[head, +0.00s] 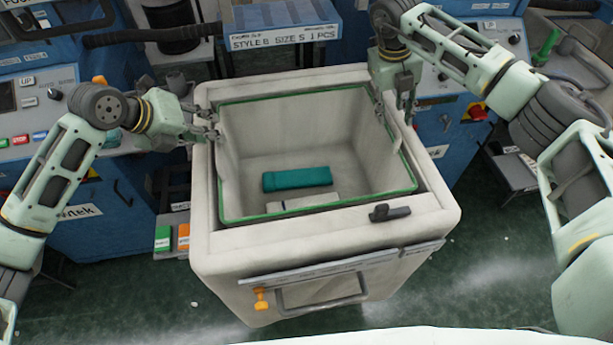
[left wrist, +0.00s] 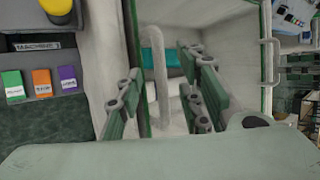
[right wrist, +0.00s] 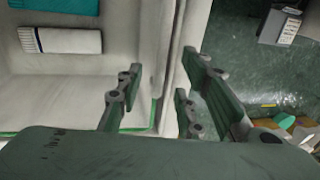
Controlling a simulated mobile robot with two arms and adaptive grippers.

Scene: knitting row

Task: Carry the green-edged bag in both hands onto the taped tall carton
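The green-edged bag (head: 290,115) is an open, light grey, box-shaped bag with a green rim. It sits inside a pale cart (head: 300,238). A teal folded piece (head: 297,179) and a white piece (head: 303,202) lie on its floor. My left gripper (head: 205,129) is at the bag's left rim. In the left wrist view its fingers are apart, with a grey loop handle (left wrist: 158,75) showing between them. My right gripper (head: 396,108) is at the right rim. In the right wrist view its fingers are apart, with the side wall between them. I cannot make out a taped tall carton.
Blue machines (head: 40,145) stand behind and left, with more at the right. A blue unit with a size label (head: 280,22) is at the back. A black handle-like object (head: 390,212) lies on the cart's front rim. Green floor shows at the right.

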